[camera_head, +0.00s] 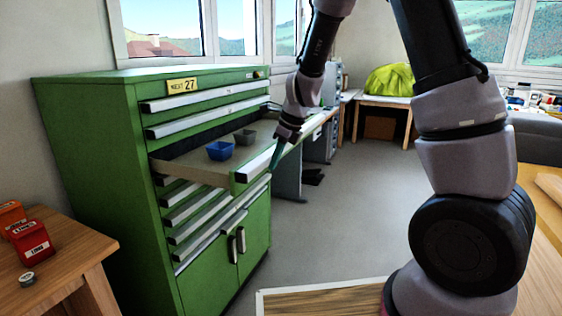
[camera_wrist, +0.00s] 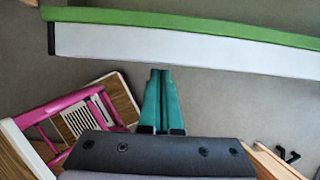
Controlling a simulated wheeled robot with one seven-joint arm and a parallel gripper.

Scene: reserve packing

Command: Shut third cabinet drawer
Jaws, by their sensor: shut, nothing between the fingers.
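The green cabinet (camera_head: 105,170) stands at the left. Its third drawer (camera_head: 180,168) is pulled well out, and a blue bin (camera_head: 221,150) and a dark grey bin (camera_head: 245,136) lie in it. The drawer's pale front strip (camera_head: 262,160) faces my gripper (camera_head: 276,158). In the wrist view the drawer front (camera_wrist: 190,46) crosses the top as a white band under a green edge. My gripper's teal fingers (camera_wrist: 160,75) are shut together and empty, tips close to the band's lower edge. I cannot tell whether they touch it.
The other drawers look shut. A wooden table (camera_head: 60,262) with red boxes (camera_head: 32,242) is at the lower left. A workbench (camera_head: 312,130) stands behind the drawer. Grey floor (camera_head: 330,220) is open in the middle. A pink-framed object (camera_wrist: 85,110) lies below my gripper.

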